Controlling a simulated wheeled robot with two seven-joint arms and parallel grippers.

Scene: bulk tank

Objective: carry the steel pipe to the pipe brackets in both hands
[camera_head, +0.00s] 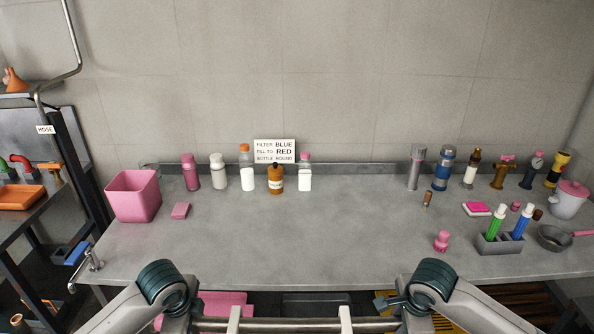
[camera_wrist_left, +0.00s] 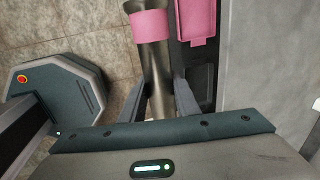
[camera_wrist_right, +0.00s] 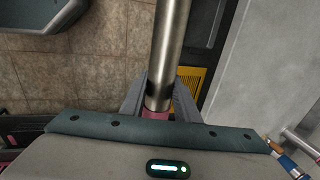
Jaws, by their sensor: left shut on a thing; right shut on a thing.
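The steel pipe (camera_head: 290,325) runs level across the bottom edge of the head view, between my two arms and in front of the bench. My left gripper (camera_wrist_left: 160,105) is shut on it; a pink band (camera_wrist_left: 152,25) is around the pipe just beyond the fingers. My right gripper (camera_wrist_right: 158,103) is shut on the pipe (camera_wrist_right: 168,45), with a pink band (camera_wrist_right: 155,115) between its fingers. The pipe's ends are not clearly visible in the head view. I cannot make out the pipe brackets in any view.
A grey bench (camera_head: 330,235) lies ahead, its middle clear. It carries a pink bin (camera_head: 133,197), several bottles, a marker holder (camera_head: 499,245) and a pan (camera_head: 553,238). A tap (camera_head: 88,261) sticks out at its left front. Pink and dark trays (camera_head: 315,302) lie below the bench.

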